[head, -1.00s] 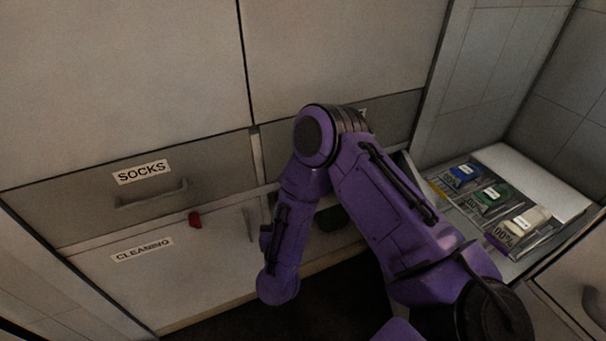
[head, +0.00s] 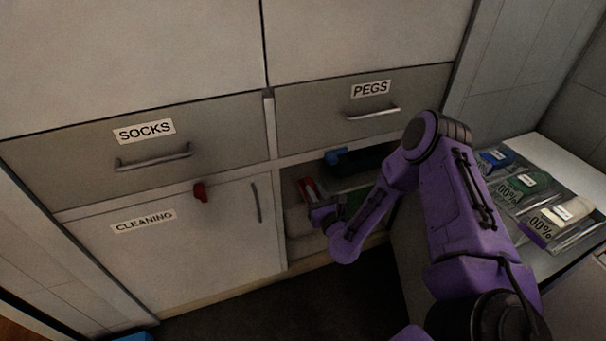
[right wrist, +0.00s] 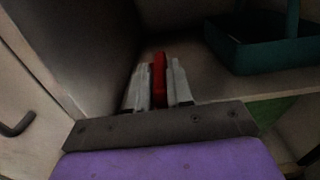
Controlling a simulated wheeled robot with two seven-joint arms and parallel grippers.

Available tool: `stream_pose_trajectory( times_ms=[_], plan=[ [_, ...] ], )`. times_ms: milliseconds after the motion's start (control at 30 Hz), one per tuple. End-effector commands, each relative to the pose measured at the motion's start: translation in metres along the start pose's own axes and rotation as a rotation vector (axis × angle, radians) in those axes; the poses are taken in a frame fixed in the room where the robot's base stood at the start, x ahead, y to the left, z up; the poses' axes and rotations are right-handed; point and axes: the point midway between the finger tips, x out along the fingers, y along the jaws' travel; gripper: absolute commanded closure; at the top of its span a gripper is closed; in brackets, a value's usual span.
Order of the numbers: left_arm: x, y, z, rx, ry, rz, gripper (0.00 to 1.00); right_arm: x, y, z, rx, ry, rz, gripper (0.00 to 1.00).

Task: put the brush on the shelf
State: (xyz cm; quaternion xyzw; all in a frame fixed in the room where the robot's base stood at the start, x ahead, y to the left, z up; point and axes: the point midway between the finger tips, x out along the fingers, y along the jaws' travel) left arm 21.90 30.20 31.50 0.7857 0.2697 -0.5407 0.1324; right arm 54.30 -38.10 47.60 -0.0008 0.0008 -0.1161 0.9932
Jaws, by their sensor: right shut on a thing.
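My right gripper (head: 309,187) is inside the open compartment below the PEGS drawer. It is shut on a narrow red thing, taken to be the brush (right wrist: 158,66), whose red part shows between the two grey fingers in the right wrist view. The fingers hide much of it, and I cannot tell whether it touches the surface below. The shelf (right wrist: 203,83) runs across the compartment under and beside the fingers; it also shows in the head view (head: 350,183). A dark teal caddy (right wrist: 262,50) stands on it to the right. My left gripper is not in view.
The compartment's side wall (right wrist: 88,45) is close to the left of the fingers. The SOCKS drawer (head: 140,150), PEGS drawer (head: 410,100) and CLEANING door (head: 170,255) are shut. A red piece (head: 200,192) sits at that door's top.

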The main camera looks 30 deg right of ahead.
Motion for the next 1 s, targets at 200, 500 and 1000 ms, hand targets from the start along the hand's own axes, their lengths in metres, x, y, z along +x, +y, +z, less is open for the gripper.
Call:
stream_pose_trajectory(
  times_ms=[200,500,1000],
  plan=[
    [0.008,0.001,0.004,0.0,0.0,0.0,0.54,0.041,0.0,-0.001,0.0,-0.004,-0.001,1.0],
    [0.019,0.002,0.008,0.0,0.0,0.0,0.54,0.095,0.001,-0.001,0.0,-0.003,-0.001,1.0],
    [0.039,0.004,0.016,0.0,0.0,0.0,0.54,0.121,0.001,-0.037,0.0,0.0,0.0,1.0]
  ],
)
